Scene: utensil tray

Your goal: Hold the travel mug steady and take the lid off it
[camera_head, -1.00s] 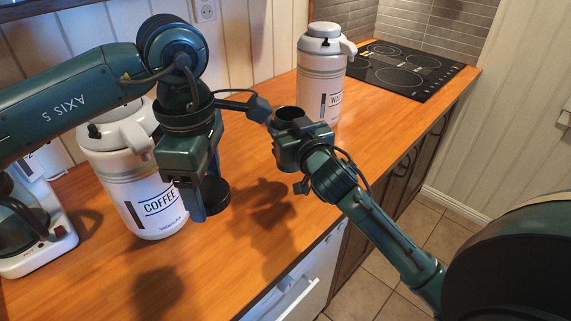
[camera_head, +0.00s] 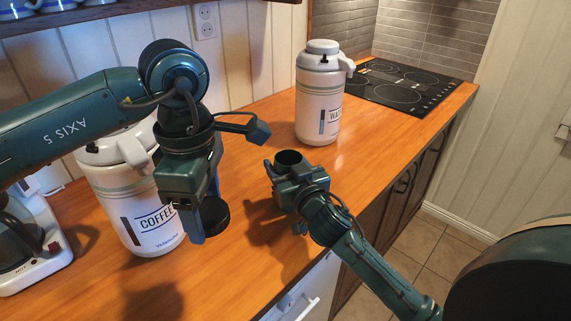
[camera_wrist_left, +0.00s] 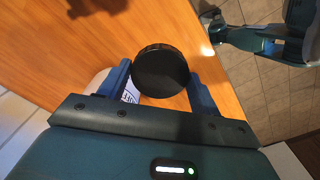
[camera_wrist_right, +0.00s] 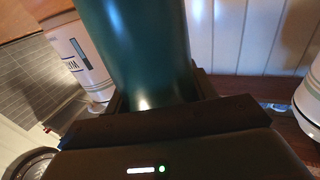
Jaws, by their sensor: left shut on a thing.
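My left gripper (camera_head: 205,220) is shut on a round black lid (camera_head: 214,214), held above the counter in front of the coffee dispenser. The lid also shows between the fingers in the left wrist view (camera_wrist_left: 162,72). My right gripper (camera_head: 287,178) is shut around the dark green travel mug (camera_head: 290,160), whose open dark top faces up. The mug's green wall fills the middle of the right wrist view (camera_wrist_right: 140,45). Lid and mug are apart, with the lid left of the mug. The mug's lower part is hidden by my right gripper.
A white coffee dispenser (camera_head: 150,232) stands close behind my left gripper. A white water dispenser (camera_head: 320,100) stands behind the mug, near the black hob (camera_head: 400,88). A coffee maker (camera_head: 35,255) is at far left. The wooden counter (camera_head: 258,130) is clear between the dispensers.

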